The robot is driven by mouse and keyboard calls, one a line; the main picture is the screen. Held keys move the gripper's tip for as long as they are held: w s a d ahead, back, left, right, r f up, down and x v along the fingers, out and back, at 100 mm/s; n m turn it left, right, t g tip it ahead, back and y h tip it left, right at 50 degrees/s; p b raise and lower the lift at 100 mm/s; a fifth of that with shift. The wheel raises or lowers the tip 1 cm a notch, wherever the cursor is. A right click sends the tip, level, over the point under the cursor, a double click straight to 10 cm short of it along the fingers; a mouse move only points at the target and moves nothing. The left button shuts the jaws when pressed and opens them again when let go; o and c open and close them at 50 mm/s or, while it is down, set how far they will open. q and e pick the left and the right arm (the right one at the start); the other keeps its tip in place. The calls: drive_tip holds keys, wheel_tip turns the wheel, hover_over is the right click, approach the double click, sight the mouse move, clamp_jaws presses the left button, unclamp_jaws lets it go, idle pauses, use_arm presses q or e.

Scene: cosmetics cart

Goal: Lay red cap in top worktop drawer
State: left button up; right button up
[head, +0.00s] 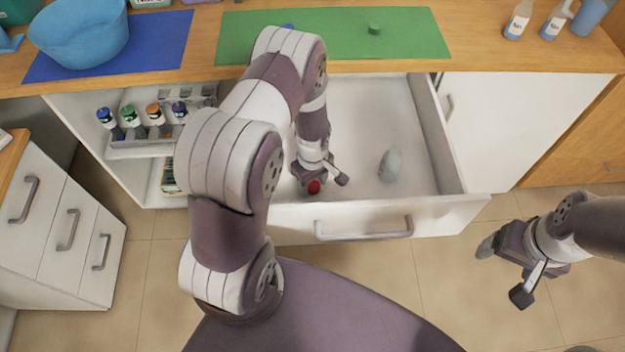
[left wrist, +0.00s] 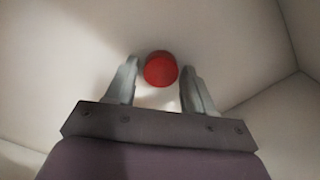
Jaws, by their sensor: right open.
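The red cap (head: 314,187) lies in the open top worktop drawer (head: 455,165), near its front left part. My left gripper (head: 318,178) reaches down into the drawer over the cap. In the left wrist view the red cap (left wrist: 160,69) sits between the tips of the open left fingers (left wrist: 159,78), with a small gap visible on each side. The cap appears to rest on the drawer floor. My right gripper (head: 508,268) is open and empty, out to the right in front of the cabinet.
A pale grey rounded object (head: 389,165) lies in the drawer, right of my left gripper. Above are a green mat (head: 410,40) with a small green cap (head: 374,29) and a blue mat (head: 165,45) with a blue bowl (head: 80,35). Several small bottles stand in a rack (head: 145,142) at left.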

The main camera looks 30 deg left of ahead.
use_arm(q)
drive_tip(key=shift+o, duration=0.3)
wheel_tip(320, 180, up, 11)
wheel_tip(320, 180, up, 10)
drive_tip(key=m, duration=0.8)
hover_over(313, 184)
drive_tip(key=s+d, duration=0.4)
drive_tip(key=s, duration=0.1)
drive_tip(key=s+r+m, duration=0.1)
drive_tip(key=s+d+m+t, duration=0.1)
drive_tip(key=m, duration=0.1)
drive_tip(key=s+r+m, duration=0.1)
drive_tip(key=s+m, duration=0.1)
drive_tip(key=shift+s+d+r+p, duration=0.1)
drive_tip(key=shift+d+r+p, duration=0.2)
drive_tip(key=shift+p, duration=0.1)
